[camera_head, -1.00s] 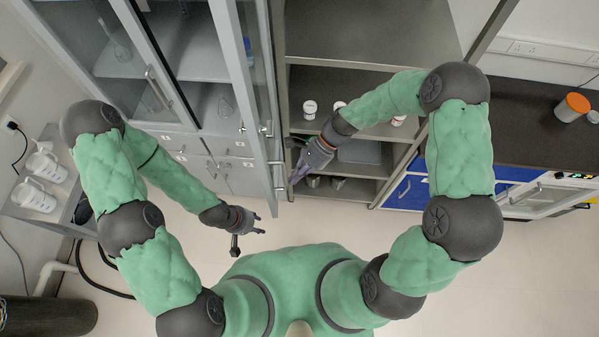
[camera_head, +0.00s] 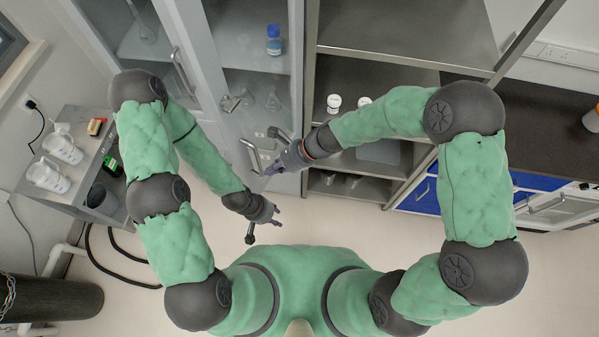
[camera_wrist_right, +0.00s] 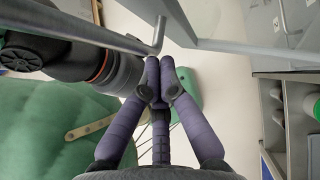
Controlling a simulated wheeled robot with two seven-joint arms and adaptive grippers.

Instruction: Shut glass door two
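A glass-fronted cabinet stands at the upper left of the head view. The glass door beside the open shelving, which I take for glass door two (camera_head: 238,125), has a metal handle (camera_head: 250,157); whether it is fully closed cannot be told. My right gripper (camera_head: 270,169) is beside this handle. In the right wrist view its purple fingers (camera_wrist_right: 159,66) are together, just below the end of a metal bar; I see nothing between them. Contact is unclear. My left gripper (camera_head: 276,215) hangs lower, in front of the cabinet, and its opening is too small to judge.
Another glass door has its own handle (camera_head: 181,70) to the left. A blue bottle (camera_head: 274,40) and glassware (camera_head: 272,101) are in the cabinet. Open shelves (camera_head: 400,32) stand at right. A side table (camera_head: 75,195) with white jugs is at far left. The floor ahead is clear.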

